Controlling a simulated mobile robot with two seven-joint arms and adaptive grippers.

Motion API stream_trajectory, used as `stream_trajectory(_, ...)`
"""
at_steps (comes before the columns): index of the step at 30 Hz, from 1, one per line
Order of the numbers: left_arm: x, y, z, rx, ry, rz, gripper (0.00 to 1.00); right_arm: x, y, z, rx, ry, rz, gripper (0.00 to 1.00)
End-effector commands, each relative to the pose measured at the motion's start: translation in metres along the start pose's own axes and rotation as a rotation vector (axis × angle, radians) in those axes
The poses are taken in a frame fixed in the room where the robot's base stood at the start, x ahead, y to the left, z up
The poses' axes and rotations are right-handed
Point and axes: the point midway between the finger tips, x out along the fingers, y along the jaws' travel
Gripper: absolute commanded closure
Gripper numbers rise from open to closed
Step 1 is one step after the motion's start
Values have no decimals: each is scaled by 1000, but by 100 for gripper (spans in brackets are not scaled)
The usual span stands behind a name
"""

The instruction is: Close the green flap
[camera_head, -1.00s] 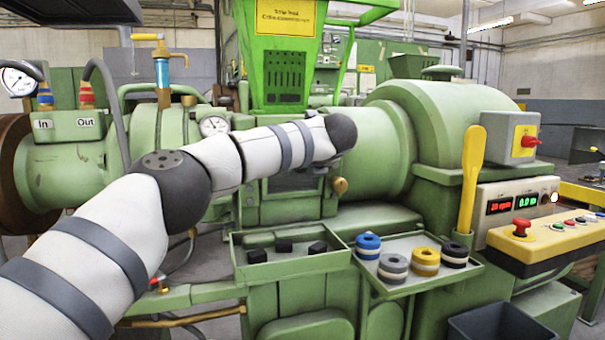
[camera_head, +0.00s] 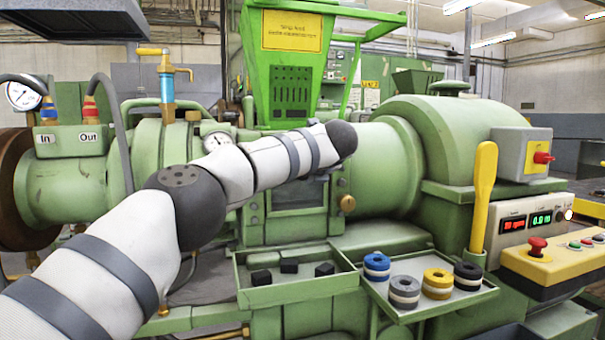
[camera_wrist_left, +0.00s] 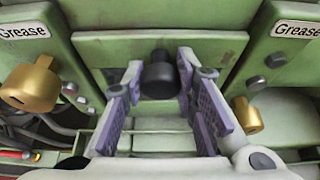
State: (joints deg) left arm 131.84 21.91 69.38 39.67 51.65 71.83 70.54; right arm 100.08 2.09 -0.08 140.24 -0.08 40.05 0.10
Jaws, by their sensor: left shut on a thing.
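The green flap (camera_wrist_left: 105,50) shows in the left wrist view as a wide plate between two "Grease" labels. A black knob (camera_wrist_left: 160,75) sticks out at its middle. My left gripper (camera_wrist_left: 160,68) has its purple fingers on both sides of the knob and is shut on it. In the head view my left arm reaches across the green extruder (camera_head: 385,165). My wrist hides the gripper and most of the flap there. How far the flap stands open cannot be told. My right gripper is not in view.
Brass knobs (camera_wrist_left: 30,85) (camera_wrist_left: 247,115) flank the gripper closely. A green tray (camera_head: 300,290) with black blocks and a tray with colored rings (camera_head: 377,266) sit below. A green hopper (camera_head: 290,90) rises behind my arm. A yellow lever (camera_head: 483,190) and control panel (camera_head: 550,260) stand at right.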

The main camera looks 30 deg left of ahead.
Motion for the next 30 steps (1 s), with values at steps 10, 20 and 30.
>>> stream_trajectory(10, 2, 3, 2, -3, -3, 4, 53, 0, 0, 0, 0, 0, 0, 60)
stream_trajectory(20, -17, 0, 2, -1, -3, -2, 53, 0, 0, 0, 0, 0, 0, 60)
stream_trajectory(30, -101, 1, 1, -1, -4, 0, 53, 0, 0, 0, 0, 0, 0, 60)
